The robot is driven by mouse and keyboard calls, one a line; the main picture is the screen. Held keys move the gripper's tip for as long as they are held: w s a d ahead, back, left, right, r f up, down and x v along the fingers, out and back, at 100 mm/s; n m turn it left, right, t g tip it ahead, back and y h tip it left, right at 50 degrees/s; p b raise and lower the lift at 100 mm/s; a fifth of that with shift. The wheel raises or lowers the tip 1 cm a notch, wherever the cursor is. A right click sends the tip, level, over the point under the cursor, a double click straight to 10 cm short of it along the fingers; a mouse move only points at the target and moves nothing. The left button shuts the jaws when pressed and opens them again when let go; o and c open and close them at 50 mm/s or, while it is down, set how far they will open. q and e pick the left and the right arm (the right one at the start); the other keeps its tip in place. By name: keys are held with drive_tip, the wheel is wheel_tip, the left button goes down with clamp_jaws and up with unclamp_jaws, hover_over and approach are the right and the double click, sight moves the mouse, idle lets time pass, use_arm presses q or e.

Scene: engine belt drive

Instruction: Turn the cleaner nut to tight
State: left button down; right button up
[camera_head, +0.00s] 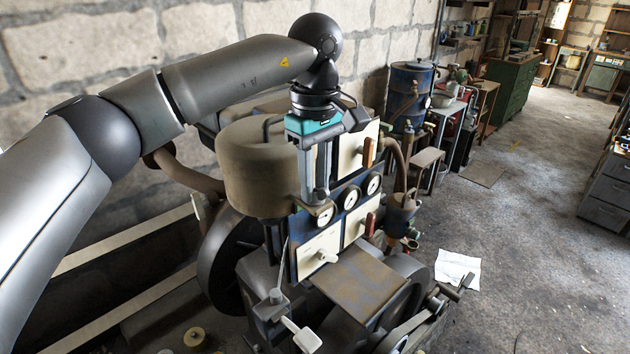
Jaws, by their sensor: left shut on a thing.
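My left gripper (316,192) points straight down at the engine, just right of the tan drum (256,172). Its two grey fingers are close together and shut on a small part at their tips, which I take to be the cleaner nut. The fingers hide that part almost wholly, so I cannot tell how far it is turned. The tips lie in the picture just above the left round gauge (325,214). My right gripper is not in view.
A panel with several gauges and a pale lower plate (319,251) with a knob stands beside the fingers. A rusty flat plate (361,282) lies in front. A blue barrel (409,88) stands behind. The floor (540,215) at right is mostly clear, with a white paper sheet (457,268).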

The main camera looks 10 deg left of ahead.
sight(315, 191)
use_arm(q)
drive_tip(key=shift+r, duration=0.1)
drive_tip(key=c, duration=0.9)
unclamp_jaws()
wheel_tip(315, 191, up, 15)
drive_tip(key=shift+r, duration=0.1)
